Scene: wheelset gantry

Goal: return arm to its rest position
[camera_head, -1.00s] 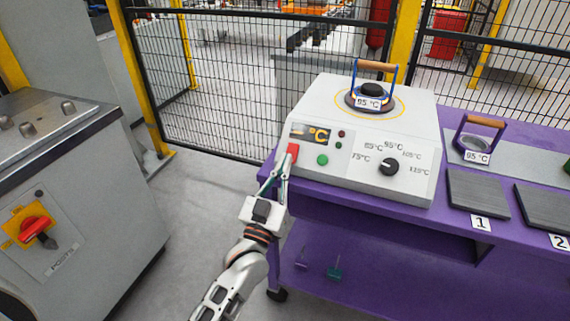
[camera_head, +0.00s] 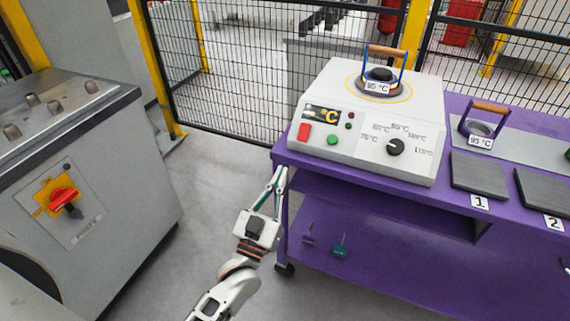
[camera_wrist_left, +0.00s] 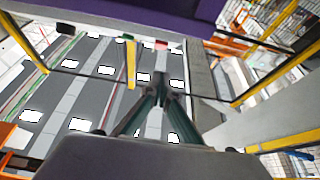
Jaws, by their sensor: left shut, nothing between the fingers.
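My left gripper (camera_head: 279,172) is shut and empty in the head view. It is in front of the left end of the purple table (camera_head: 330,173), below the white heater box (camera_head: 345,125). In the left wrist view the fingers (camera_wrist_left: 160,82) come together at the tips with nothing between them. My left arm comes up from the bottom of the head view. My right gripper does not show in the head view.
A grey cabinet (camera_head: 90,215) with a red knob (camera_head: 63,196) stands at the left. A black mesh fence (camera_head: 225,70) runs behind. A ring with a handle (camera_head: 480,127) and black pads (camera_head: 478,173) lie on the table. Grey floor is clear between cabinet and table.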

